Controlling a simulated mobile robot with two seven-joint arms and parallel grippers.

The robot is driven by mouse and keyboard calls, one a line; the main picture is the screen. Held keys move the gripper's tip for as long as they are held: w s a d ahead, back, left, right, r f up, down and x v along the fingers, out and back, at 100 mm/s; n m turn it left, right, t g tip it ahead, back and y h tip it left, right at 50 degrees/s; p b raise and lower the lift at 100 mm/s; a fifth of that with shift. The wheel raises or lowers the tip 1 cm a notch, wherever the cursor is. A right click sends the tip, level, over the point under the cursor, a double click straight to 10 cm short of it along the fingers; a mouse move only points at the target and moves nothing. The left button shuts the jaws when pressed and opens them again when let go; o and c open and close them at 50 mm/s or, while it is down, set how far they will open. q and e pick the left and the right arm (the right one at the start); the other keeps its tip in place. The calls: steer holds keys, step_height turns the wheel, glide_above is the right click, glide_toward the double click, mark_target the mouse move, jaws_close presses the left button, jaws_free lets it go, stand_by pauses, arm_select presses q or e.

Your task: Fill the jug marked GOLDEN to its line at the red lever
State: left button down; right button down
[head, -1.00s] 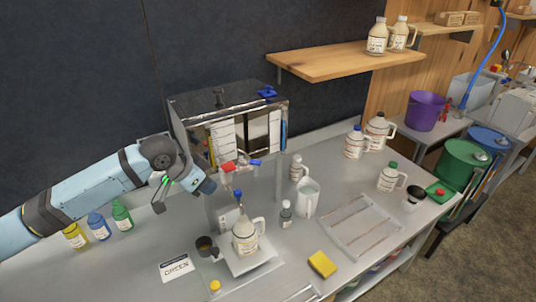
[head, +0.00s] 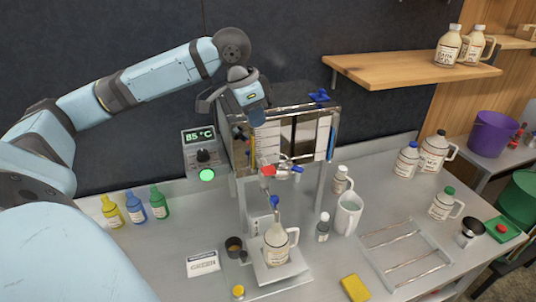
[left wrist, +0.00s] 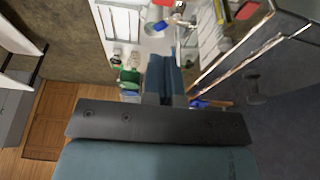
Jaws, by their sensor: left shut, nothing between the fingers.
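A cream jug (head: 278,248) with a handle stands upright on a small platform under the evaporator's outlet; its label is too small to read, so I cannot tell if it says GOLDEN. The red lever (head: 268,171) is on the evaporator front above the jug, beside a blue lever (head: 297,170). My left gripper (head: 259,118) is shut and empty, in front of the evaporator's upper part, above and apart from the red lever. Its shut fingers also show in the left wrist view (left wrist: 160,75). No syrup stream is visible. My right gripper is out of view.
The steel evaporator (head: 322,135) stands at the wall, with a display box (head: 198,137) reading 85 °C. Several bottles, a white pitcher (head: 347,213), a wire rack (head: 405,250) and a yellow sponge (head: 355,288) occupy the counter. A wooden shelf (head: 405,68) juts out at upper right.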

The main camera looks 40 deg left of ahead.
mark_target(269, 173)
arm_select(q)
steer(key=x, duration=1.2)
steer(key=shift+s+f, duration=0.2)
steer(key=shift+f, duration=0.75)
steer(key=shift+p, duration=0.4)
steer(key=p, duration=0.1)
steer(key=f+t+y+p, duration=0.1)
steer(key=p, duration=0.1)
steer(key=d+f+y+p, duration=0.1)
steer(key=p, duration=0.1)
steer(key=shift+s+f, duration=0.1)
steer(key=shift+s, duration=0.2)
steer(key=shift+f, duration=0.35)
stand_by(4.3)
